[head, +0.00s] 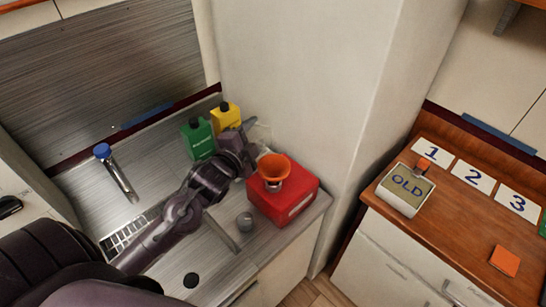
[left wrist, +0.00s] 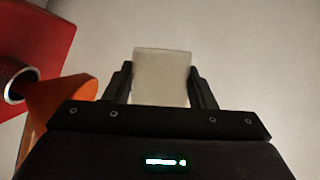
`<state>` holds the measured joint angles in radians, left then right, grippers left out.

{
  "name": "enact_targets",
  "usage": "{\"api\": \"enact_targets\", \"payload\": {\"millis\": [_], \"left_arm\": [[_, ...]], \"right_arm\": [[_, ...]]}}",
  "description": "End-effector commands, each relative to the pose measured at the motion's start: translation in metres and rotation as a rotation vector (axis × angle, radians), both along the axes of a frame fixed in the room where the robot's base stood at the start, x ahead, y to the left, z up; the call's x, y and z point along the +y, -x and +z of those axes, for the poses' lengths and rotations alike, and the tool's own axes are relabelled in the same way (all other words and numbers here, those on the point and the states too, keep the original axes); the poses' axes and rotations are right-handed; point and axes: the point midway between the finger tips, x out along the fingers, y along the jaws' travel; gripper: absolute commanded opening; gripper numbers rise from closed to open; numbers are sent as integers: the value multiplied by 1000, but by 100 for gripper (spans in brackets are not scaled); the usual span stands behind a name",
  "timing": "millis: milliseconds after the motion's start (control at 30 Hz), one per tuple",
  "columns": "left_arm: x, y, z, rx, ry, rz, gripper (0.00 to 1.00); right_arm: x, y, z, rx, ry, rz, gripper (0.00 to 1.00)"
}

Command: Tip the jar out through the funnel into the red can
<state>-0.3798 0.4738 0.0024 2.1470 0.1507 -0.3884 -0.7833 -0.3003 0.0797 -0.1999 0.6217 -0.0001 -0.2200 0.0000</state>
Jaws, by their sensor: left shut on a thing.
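The red can (head: 292,208) stands on the grey counter, with the orange funnel (head: 274,166) upright in its top. In the left wrist view the red can (left wrist: 32,38) and the orange funnel (left wrist: 62,97) show at the left edge. My left gripper (head: 250,135) is above and behind the funnel, left of it in the head view. It is shut on the pale translucent jar (left wrist: 162,77), which sits between both fingers. The jar is hard to make out against the wall in the head view, and its contents cannot be told. My right gripper is not in view.
A green bottle (head: 198,139) and a yellow bottle (head: 227,115) stand behind my left arm. A small grey cap or cup (head: 245,221) is in front of the can. A blue-topped tap (head: 117,172) is at the left. A box marked OLD (head: 405,190) sits on the right-hand wooden counter.

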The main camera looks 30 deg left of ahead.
Motion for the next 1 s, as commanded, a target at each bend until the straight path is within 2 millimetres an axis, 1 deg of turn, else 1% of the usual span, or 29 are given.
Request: {"api": "enact_targets", "payload": {"millis": [67, 167, 433, 700, 800, 867, 1000], "left_arm": [[0, 0, -1, 2, 8, 0, 24], [0, 0, 0, 12, 36, 0, 24], [1, -1, -5, 70, 204, 0, 24], [1, -1, 4, 115, 350, 0, 24], [3, -1, 0, 143, 428, 1, 24], [4, -2, -9, 159, 481, -1, 24], [14, -5, -15, 196, 594, -2, 24]], "right_arm": [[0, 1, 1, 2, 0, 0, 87], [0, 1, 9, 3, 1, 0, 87], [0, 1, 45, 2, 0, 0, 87], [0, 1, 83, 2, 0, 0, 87], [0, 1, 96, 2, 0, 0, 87], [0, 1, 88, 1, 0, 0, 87], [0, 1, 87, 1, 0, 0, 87]]}}
